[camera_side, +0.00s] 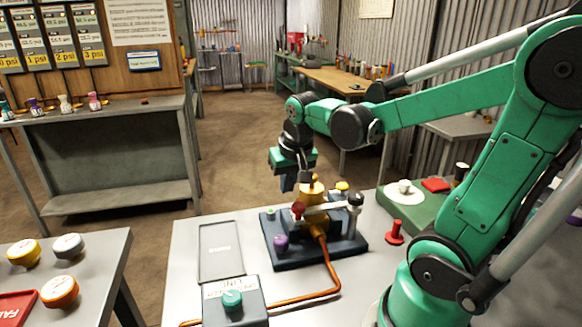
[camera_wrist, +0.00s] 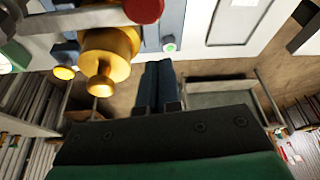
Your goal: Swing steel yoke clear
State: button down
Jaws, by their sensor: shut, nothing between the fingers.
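The steel yoke (camera_side: 325,207) is a pale bar across the front of a brass body (camera_side: 312,190) on a dark fixture base (camera_side: 330,252). It runs from a red knob (camera_side: 298,209) at its left to a black-topped post (camera_side: 355,199) at its right. In the wrist view the yoke (camera_wrist: 88,19) lies at upper left, ending at the red knob (camera_wrist: 143,9), over the brass body (camera_wrist: 110,43). My gripper (camera_side: 288,184) is just behind and left of the brass body. Its dark fingers (camera_wrist: 158,68) are together and empty, apart from the yoke.
A copper pipe (camera_side: 330,272) curves from the fixture along the bench. A grey box with a teal knob (camera_side: 232,299) and a flat tray (camera_side: 220,250) lie left. A red peg (camera_side: 395,232) stands right. A purple knob (camera_side: 281,243) and yellow knob (camera_side: 342,187) flank the brass body.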

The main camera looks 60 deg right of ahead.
jog(key=shift+s+a+f, duration=0.2)
jog(key=shift+s+a, duration=0.6)
jog(key=shift+s, duration=0.25)
